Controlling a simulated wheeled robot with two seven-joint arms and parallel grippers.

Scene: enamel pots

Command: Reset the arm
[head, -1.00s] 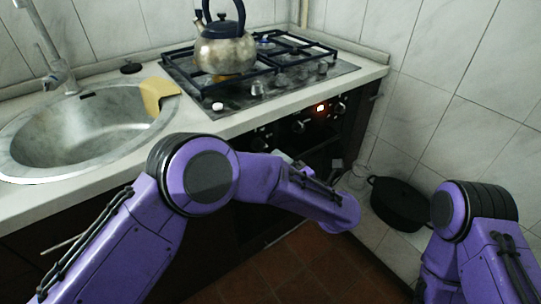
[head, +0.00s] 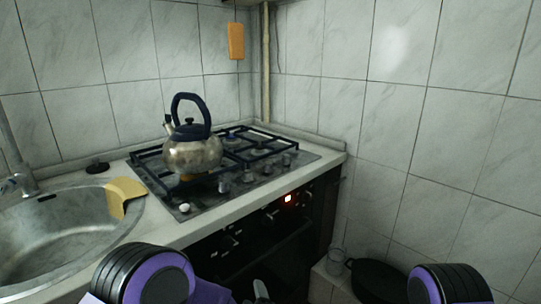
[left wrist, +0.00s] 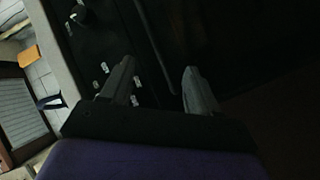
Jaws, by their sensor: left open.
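My left arm (head: 160,275) enters the head view at the bottom. Only the tips of my left gripper (head: 261,291) show there, low in front of the oven. In the left wrist view, my left gripper (left wrist: 160,75) has its two grey fingers spread apart with nothing between them. The dark oven front with its knobs lies beyond them. My right arm (head: 450,284) shows only as a rounded purple and black joint at the bottom right. My right gripper is out of view.
A metal kettle (head: 193,156) with a dark blue handle stands on the gas stove (head: 268,160). A yellow cloth (head: 122,192) hangs over the edge of the sink (head: 60,235). A black pot (head: 378,283) and a glass jar (head: 336,262) sit low by the right wall.

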